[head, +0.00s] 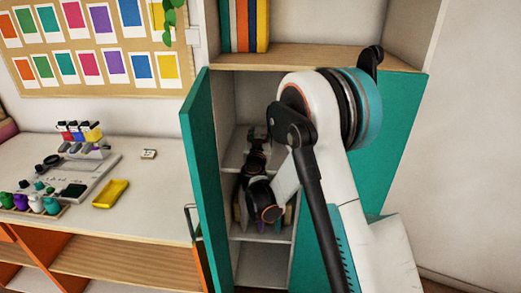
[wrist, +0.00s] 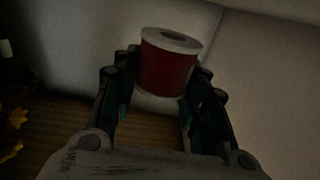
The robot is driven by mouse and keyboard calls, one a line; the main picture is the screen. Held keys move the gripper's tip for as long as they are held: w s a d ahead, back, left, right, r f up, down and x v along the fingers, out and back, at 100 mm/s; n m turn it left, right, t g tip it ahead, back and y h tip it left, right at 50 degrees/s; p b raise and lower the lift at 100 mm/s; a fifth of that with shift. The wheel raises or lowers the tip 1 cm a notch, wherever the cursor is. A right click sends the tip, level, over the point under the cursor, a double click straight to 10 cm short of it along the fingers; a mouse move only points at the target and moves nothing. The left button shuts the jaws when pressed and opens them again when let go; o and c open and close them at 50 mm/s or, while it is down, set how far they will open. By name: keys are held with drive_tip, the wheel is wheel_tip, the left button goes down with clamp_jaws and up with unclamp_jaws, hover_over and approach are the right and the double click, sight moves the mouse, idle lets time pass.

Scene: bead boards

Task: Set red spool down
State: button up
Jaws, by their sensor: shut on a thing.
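The red spool (wrist: 167,70) has a red body with pale rims and shows in the wrist view between the fingers of my gripper (wrist: 163,82). My gripper is shut on it, with a finger at each side. In the head view my arm reaches into the open teal cabinet, and the wrist and gripper end (head: 257,145) are among its shelves. The spool is hidden in the head view. I cannot tell whether it touches a surface beneath it.
The cabinet's teal door (head: 205,170) stands open left of my arm. Its shelves (head: 262,234) are narrow. A white desk (head: 150,200) at the left holds a yellow tray (head: 111,194), small bottles and tools. Coloured books (head: 243,25) stand above.

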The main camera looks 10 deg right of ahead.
wheel_tip(320, 180, down, 4)
drive_tip(key=shift+f+b, duration=0.15)
drive_tip(key=shift+b, duration=0.7)
drive_tip(key=o, duration=1.1)
